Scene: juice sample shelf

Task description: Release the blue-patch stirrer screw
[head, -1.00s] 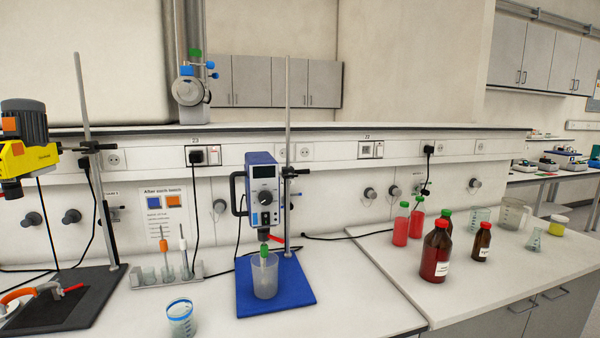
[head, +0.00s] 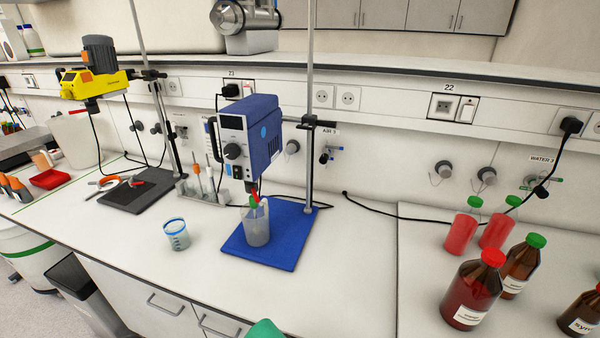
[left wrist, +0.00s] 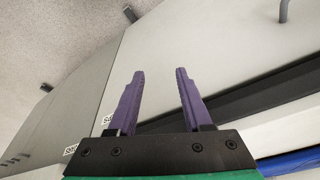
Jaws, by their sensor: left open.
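The blue stirrer (head: 250,140) hangs on a metal stand (head: 309,165) over a blue base in the head view. A round light-blue patch (head: 263,132) marks its side. A small red part (head: 254,194) shows below its housing, just above the beaker; it may be the screw, but it is small. A green piece (head: 254,203) sits under it at the mouth of a clear beaker (head: 256,226). My left gripper's purple fingers (left wrist: 159,75) are open and empty in the left wrist view, near the bench front and apart from the stirrer. My right gripper is not in view.
A yellow stirrer (head: 94,84) stands at the left. A blue-rimmed cup (head: 176,235) is left of the blue base (head: 270,250), with a tube rack (head: 203,192) behind. The bench between base and bottles is mostly clear.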

